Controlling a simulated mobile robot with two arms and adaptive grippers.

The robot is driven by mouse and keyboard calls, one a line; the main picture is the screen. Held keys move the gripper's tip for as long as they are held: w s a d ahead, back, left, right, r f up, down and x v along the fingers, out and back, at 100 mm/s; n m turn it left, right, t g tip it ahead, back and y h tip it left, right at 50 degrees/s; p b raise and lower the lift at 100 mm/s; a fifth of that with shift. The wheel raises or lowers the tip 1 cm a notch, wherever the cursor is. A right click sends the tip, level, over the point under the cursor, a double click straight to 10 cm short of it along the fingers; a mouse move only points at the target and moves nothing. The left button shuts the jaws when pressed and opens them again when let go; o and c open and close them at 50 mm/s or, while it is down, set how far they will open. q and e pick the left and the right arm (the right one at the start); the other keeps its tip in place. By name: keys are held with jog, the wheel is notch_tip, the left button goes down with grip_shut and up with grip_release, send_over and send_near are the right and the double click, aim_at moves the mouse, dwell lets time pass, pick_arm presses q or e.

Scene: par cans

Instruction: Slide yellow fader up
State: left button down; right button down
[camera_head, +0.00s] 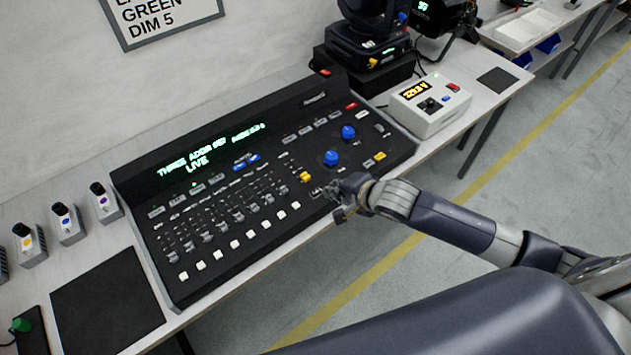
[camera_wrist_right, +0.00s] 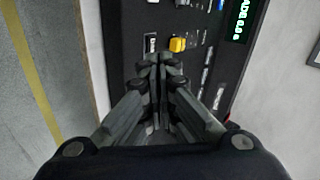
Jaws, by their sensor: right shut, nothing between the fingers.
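The yellow fader (camera_head: 305,177) is a small yellow cap on the right part of the black lighting console (camera_head: 290,100), right of the row of grey faders. In the right wrist view the yellow cap (camera_wrist_right: 177,44) lies just beyond my fingertips, slightly to the right. My right gripper (camera_head: 336,192) is shut and empty, close over the console's front right area and just right of the yellow cap in the head view. In the right wrist view its fingertips (camera_wrist_right: 161,62) are together. I cannot tell whether they touch the panel. My left gripper is not in view.
Blue knobs (camera_head: 331,158) and a yellow button (camera_head: 380,156) sit right of the fader. White buttons (camera_head: 235,244) line the console's front. A white box (camera_head: 430,105) stands to the right, with a moving-head light (camera_head: 368,45) behind. A dark mat (camera_head: 107,302) lies left.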

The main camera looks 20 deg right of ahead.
aim_at(311, 179)
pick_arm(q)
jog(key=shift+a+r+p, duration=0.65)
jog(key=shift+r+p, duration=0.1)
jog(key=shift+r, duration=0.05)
pick_arm(e)
jog(key=shift+m, duration=0.8)
jog(key=shift+w+r+x, duration=0.2)
jog(key=shift+x, duration=1.35)
jog(key=shift+w+r+x, duration=0.2)
jog(key=shift+w+x, duration=0.05)
jog(key=shift+x, duration=1.3)
jog(key=shift+w+r+x, duration=0.15)
jog(key=shift+w+x, duration=0.05)
jog(key=shift+x, duration=1.4)
jog(key=shift+d, duration=0.2)
